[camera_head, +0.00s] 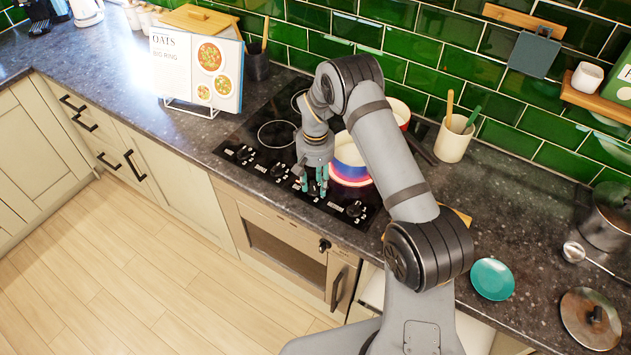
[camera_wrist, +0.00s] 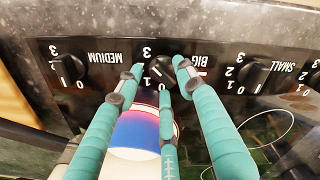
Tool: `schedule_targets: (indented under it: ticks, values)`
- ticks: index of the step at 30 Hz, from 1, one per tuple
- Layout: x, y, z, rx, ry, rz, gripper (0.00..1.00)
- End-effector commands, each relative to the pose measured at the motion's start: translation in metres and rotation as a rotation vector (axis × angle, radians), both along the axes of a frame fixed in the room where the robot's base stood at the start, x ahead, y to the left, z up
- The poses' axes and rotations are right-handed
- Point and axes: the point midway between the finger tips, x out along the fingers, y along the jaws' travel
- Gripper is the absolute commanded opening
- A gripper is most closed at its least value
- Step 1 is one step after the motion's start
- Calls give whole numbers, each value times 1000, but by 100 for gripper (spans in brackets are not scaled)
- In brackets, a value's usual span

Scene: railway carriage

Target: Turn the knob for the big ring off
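The BIG knob (camera_wrist: 161,70) is black, on the hob's front strip, with its label upside down in the wrist view. Its pale mark seems turned away from straight; the setting is partly hidden by my fingers. My gripper (camera_wrist: 160,76) has three teal fingers spread around this knob, one tip on each side and one in front. I cannot tell whether they touch it. In the head view my gripper (camera_head: 313,188) points down at the hob's front strip. The big ring (camera_head: 352,181) glows red under a blue and white pot (camera_head: 349,158).
The MEDIUM knob (camera_wrist: 70,69) and SMALL knob (camera_wrist: 257,74) flank it. Another pot (camera_head: 401,112) stands behind my arm. A recipe stand (camera_head: 197,70) is left of the hob, a utensil jar (camera_head: 454,140) right. An oven handle (camera_head: 338,288) is below.

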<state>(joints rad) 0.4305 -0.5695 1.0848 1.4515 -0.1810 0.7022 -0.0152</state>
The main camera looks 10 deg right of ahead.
Motion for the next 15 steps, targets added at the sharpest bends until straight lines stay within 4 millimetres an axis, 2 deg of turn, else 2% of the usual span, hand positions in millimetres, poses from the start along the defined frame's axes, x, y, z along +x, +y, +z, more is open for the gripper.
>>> schedule_targets:
  ticks: [15]
  values:
    - [0,0,0,0,0,0,6]
